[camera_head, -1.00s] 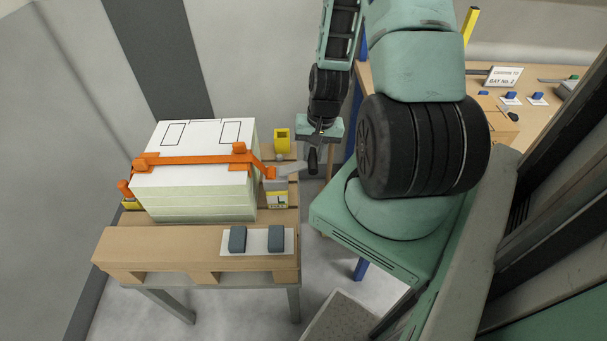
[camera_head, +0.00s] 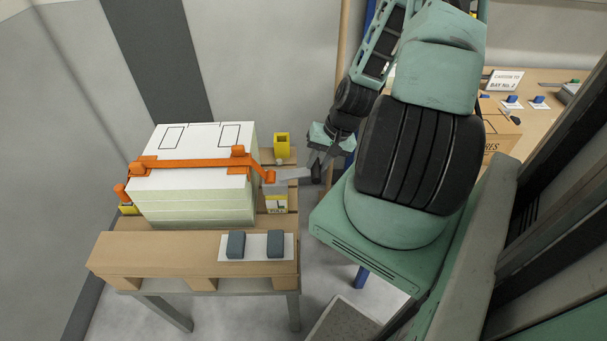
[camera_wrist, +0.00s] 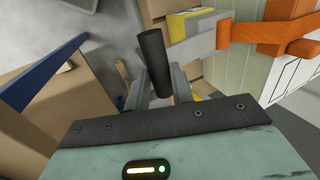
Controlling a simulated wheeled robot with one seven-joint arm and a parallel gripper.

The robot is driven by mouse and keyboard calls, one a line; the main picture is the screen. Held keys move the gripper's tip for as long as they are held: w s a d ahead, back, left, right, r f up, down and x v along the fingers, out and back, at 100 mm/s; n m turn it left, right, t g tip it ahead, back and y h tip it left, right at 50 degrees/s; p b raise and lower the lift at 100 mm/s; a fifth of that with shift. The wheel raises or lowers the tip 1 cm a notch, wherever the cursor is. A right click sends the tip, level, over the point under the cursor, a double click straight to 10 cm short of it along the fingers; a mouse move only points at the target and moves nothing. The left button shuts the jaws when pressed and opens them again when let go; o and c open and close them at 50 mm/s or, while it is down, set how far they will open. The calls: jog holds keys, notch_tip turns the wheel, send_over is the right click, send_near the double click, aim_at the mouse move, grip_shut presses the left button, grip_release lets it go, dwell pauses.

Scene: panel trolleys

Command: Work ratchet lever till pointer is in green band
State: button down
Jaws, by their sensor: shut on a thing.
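The ratchet lever (camera_head: 294,173) is a grey bar sticking out to the right from the orange strap on the white panel stack (camera_head: 195,192). In the wrist view the lever (camera_wrist: 195,30) ends in a black upright grip (camera_wrist: 153,60). My gripper (camera_head: 317,167) is at the lever's outer end; in the wrist view its fingers (camera_wrist: 159,88) are shut on the black grip. A yellow and white plate (camera_head: 276,203) sits below the lever by the stack. I cannot make out the pointer or a green band.
The stack stands on a wooden pallet (camera_head: 195,250) on a legged trolley. A white plate with two dark grey blocks (camera_head: 236,244) lies at the pallet's front. A yellow bracket (camera_head: 282,146) stands behind the lever. A bench with a carton (camera_head: 500,130) is at the right.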

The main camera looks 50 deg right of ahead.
jog(key=shift+a+f+y, duration=0.2)
jog(key=shift+a+y, duration=0.1)
jog(key=shift+a, duration=0.05)
jog(key=shift+t, duration=0.3)
jog(key=shift+s+d+f+t+y, duration=0.1)
jog(key=shift+s+f+t+y, duration=0.1)
jog(key=shift+f+t+y, duration=0.15)
jog(key=c, duration=1.2)
grip_release()
jog(key=shift+w, duration=0.1)
jog(key=shift+d+f, duration=0.1)
jog(key=p+v, duration=0.6)
jog(key=shift+s+d, duration=0.2)
jog(key=shift+s, duration=0.05)
jog(key=shift+f, duration=0.1)
